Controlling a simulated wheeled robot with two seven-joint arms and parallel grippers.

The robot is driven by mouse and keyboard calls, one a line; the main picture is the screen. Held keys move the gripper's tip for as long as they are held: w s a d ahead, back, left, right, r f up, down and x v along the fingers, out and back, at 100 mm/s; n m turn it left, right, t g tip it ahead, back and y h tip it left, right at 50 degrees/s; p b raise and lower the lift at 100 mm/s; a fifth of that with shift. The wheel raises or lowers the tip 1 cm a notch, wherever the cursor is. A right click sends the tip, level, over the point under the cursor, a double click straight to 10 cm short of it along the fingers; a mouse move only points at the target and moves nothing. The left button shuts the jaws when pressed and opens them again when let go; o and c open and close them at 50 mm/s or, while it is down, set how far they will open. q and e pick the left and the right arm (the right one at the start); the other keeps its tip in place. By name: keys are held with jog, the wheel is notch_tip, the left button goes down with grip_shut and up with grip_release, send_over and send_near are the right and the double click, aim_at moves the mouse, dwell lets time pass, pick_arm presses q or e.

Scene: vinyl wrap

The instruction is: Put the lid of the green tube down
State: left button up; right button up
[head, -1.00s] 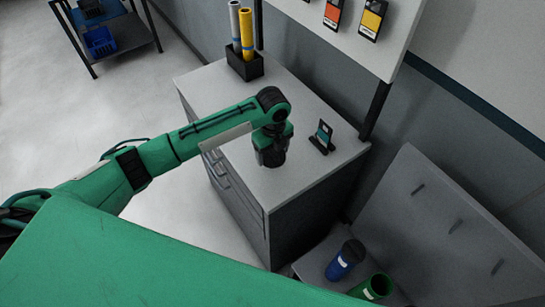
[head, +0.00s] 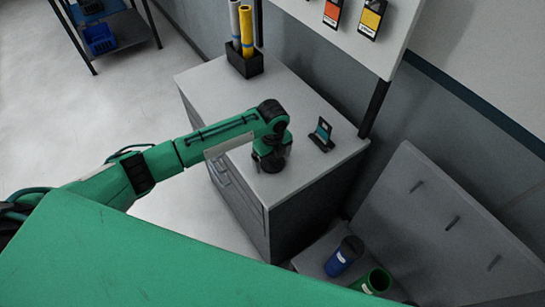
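The green tube (head: 373,282) stands at the lower right with its top open and no lid on it. My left gripper (head: 270,163) points down over the front part of the cabinet top, low and close to its surface. Its fingertips are mostly hidden under the wrist, so I cannot tell whether they are open or shut. I cannot make out the lid of the green tube; anything under the gripper is too dark and hidden to tell. My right gripper is not in view.
A blue tube (head: 342,257) with a dark top stands beside the green one. On the cabinet top (head: 215,85) are a small card stand (head: 321,136) right of my gripper and a black holder (head: 245,64) with rolls at the back. The surface between is clear.

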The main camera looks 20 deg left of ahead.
aim_at(273, 158)
pick_arm(q)
jog(key=shift+r, duration=0.1)
notch_tip(273, 158, up, 12)
jog(key=b, duration=0.3)
dwell(0.6)
